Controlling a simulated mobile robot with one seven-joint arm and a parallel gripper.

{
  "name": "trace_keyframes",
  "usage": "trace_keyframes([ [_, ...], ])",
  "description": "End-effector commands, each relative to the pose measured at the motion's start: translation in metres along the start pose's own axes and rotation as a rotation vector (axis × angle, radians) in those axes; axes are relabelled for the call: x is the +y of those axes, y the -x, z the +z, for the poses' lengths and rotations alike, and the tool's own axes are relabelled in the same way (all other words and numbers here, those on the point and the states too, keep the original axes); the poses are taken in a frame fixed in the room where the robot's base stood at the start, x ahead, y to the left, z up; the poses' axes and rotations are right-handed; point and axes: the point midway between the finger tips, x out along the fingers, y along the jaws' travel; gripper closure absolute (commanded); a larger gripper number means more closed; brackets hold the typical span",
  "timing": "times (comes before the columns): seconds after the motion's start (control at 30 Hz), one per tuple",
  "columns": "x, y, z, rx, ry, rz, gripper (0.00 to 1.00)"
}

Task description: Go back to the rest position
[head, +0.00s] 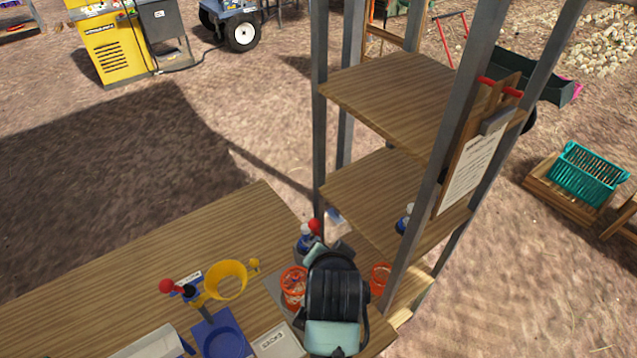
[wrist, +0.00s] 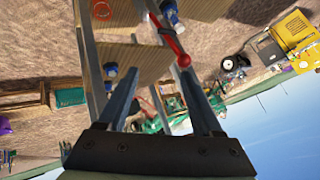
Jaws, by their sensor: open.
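My gripper (wrist: 163,82) is open in the wrist view, its two fingers spread wide with nothing held between them. A red-knobbed lever (wrist: 177,42) shows in the gap, its ball close to the right finger; I cannot tell if they touch. In the head view my black and pale-green arm is at the bottom centre, over the wooden table (head: 225,222), and it hides most of the fingers. A red knob (head: 314,226) shows just beyond it, beside a grey post of the wooden shelf rack (head: 385,95).
Orange baskets (head: 293,287) (head: 381,278) flank my arm. A yellow ring (head: 226,280), a blue holder (head: 221,338) and another red-knobbed lever (head: 167,286) are on the table's left. The rack's posts stand close on the right. A teal crate (head: 590,174) is far right. Open ground lies beyond.

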Motion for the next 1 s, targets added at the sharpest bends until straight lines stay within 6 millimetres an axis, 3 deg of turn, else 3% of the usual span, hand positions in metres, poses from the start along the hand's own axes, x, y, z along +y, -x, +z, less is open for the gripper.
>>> trace_keyframes([
  [0.03,-0.021,0.007,-0.028,0.106,0.042,-0.072,0.33],
  [0.17,-0.075,0.058,-0.096,0.378,0.157,-0.227,0.33],
  [0.3,-0.119,0.139,-0.15,0.694,0.273,-0.362,0.33],
  [0.4,-0.139,0.209,-0.175,0.931,0.346,-0.433,0.33],
  [0.6,-0.15,0.34,-0.184,1.345,0.442,-0.51,0.33],
  [0.7,-0.148,0.381,-0.179,1.476,0.463,-0.523,0.33],
  [0.83,-0.146,0.407,-0.174,1.558,0.474,-0.526,0.33],
  [1.0,-0.146,0.41,-0.174,1.566,0.476,-0.526,0.33],
])
